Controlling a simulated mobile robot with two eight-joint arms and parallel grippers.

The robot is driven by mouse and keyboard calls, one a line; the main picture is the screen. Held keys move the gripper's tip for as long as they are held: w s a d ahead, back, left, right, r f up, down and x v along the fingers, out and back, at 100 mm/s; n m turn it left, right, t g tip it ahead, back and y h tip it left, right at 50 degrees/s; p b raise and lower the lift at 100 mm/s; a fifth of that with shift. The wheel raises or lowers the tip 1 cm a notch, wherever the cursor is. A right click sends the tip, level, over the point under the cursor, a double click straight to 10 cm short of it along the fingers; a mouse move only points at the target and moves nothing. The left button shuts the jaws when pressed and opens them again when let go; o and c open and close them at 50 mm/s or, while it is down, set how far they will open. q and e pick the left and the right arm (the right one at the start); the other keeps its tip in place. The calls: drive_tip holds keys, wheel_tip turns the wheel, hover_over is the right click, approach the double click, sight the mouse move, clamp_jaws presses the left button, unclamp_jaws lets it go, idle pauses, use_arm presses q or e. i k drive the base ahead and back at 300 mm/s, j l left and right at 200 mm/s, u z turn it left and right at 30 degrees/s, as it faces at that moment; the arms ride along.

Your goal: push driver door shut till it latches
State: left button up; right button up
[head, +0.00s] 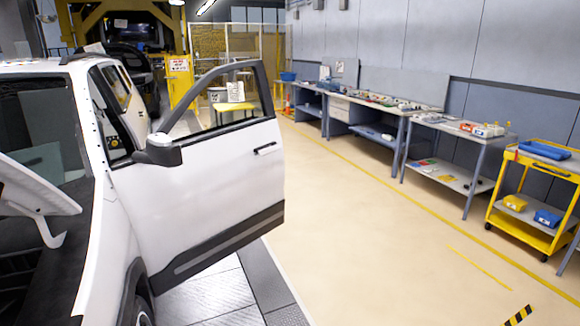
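The white driver door (210,175) stands wide open, swung out to the right from the side of the white car (112,215). Its outside face is toward me, with a black handle (265,148) near its free edge and a mirror (160,149) near the hinge side. The window frame is empty or clear, and the room shows through it. The latch is too small to make out. Neither of my grippers is in the head view.
Workbenches (368,108) with tools line the right wall. A yellow cart (535,200) with blue and yellow bins stands at the far right. The beige floor (370,235) between door and benches is clear. A yellow frame (125,25) stands behind the car.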

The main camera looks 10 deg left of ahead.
sight(186, 219)
drive_tip(key=i+u, duration=0.4)
drive_tip(key=i, duration=0.35)
drive_tip(key=i+l+u, duration=0.15)
drive_tip(key=i+u, duration=0.25)
drive_tip(key=i, duration=0.35)
drive_tip(key=i+u, duration=0.35)
drive_tip(key=i+l+u, duration=0.15)
drive_tip(key=i+u, duration=0.2)
drive_tip(key=i, duration=0.2)
drive_tip(key=i+l+u, duration=0.2)
drive_tip(key=i+u, duration=0.15)
drive_tip(key=i+l+u, duration=0.1)
drive_tip(key=i, duration=0.3)
drive_tip(key=i+l+u, duration=0.15)
drive_tip(key=i, duration=0.25)
drive_tip(key=i+l+u, duration=0.1)
drive_tip(key=i+l, duration=0.15)
drive_tip(key=i, duration=0.1)
